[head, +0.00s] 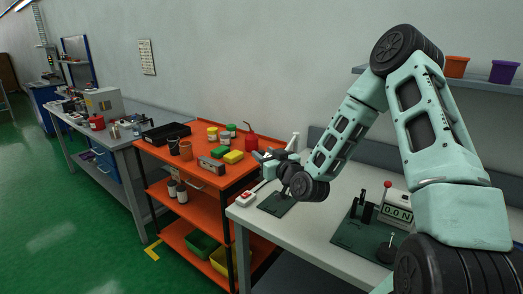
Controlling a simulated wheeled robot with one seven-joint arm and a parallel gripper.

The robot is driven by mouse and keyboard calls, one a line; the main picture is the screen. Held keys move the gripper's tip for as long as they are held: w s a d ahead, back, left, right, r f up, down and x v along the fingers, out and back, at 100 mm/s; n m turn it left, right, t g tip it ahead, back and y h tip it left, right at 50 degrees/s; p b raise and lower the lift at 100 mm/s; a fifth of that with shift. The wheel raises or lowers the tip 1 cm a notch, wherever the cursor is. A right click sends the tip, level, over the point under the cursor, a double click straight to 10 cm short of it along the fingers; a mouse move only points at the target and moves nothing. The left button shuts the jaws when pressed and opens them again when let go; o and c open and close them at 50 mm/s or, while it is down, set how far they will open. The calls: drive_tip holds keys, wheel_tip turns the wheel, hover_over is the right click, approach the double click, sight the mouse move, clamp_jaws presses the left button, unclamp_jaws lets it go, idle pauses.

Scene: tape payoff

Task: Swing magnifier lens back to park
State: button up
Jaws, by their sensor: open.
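My gripper (265,158) is over the left end of the white bench (243,217), its dark fingers pointing left toward the orange cart. It is open, and nothing shows between its fingers. A slim white upright part (294,142) stands just behind my gripper and wrist; it may belong to the magnifier, but I cannot tell. The magnifier lens itself is not clearly visible; my wrist and forearm cover part of that area. A dark green plate (275,204) lies on the bench below my wrist.
A red-and-white switch box (245,198) sits on the bench's left edge. A force gauge (397,211) reading 0.0 N stands on a green base (352,236) to the right. The orange cart (153,151) at left holds a red oil can (250,138), sponges and tubs.

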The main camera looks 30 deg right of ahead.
drive_tip(key=shift+w, duration=1.2)
